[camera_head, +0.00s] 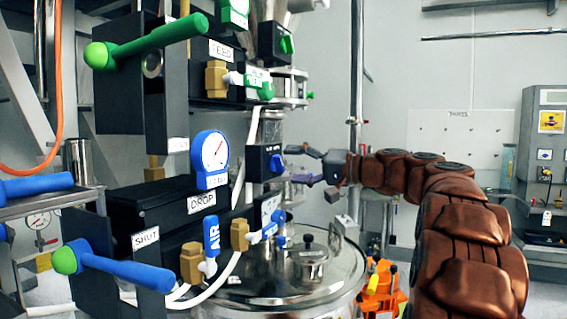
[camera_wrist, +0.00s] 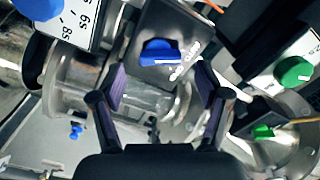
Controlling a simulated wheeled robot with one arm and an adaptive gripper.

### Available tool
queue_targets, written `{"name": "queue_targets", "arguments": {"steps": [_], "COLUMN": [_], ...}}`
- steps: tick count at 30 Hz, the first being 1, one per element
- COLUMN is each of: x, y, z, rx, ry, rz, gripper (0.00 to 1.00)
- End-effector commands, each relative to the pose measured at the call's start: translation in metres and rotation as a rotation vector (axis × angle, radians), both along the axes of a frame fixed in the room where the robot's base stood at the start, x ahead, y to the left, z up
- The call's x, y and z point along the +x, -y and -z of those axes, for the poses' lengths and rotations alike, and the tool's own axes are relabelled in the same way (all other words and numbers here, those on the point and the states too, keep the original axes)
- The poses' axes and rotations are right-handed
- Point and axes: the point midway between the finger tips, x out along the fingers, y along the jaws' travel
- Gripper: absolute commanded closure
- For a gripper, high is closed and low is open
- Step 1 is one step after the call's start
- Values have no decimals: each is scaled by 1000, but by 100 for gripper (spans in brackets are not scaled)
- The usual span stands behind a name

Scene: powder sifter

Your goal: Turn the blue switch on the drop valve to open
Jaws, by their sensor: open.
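The blue switch (camera_head: 276,162) is a small knob on a dark box (camera_head: 256,162) on the steel column, above and right of the DROP label (camera_head: 202,201). In the wrist view the blue switch (camera_wrist: 158,50) sits on a dark plate with small white lettering I cannot read. My gripper (camera_head: 296,165) is open and empty, just right of the switch in the head view, its fingers pointing at it. In the wrist view the fingers of my gripper (camera_wrist: 161,90) spread either side below the switch, apart from it. The switch's exact setting is too small to tell.
A blue gauge (camera_head: 211,158) and blue AIR lever (camera_head: 211,236) stand left of the box. A long blue handle (camera_head: 120,267) with a green end is at lower left. A green knob (camera_wrist: 294,71) is right in the wrist view. A round steel lid (camera_head: 290,294) lies below.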

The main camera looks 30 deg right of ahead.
Motion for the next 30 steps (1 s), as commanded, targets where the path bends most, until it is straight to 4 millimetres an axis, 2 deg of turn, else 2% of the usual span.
{"name": "queue_targets", "arguments": {"steps": [7,18,30], "x": [20,25,25], "y": [-13,-17,-17], "z": [-1,0,0], "rx": [-1,-1,-1], "ry": [0,1,1], "rz": [-1,-4,-4], "gripper": [24,25,67]}}
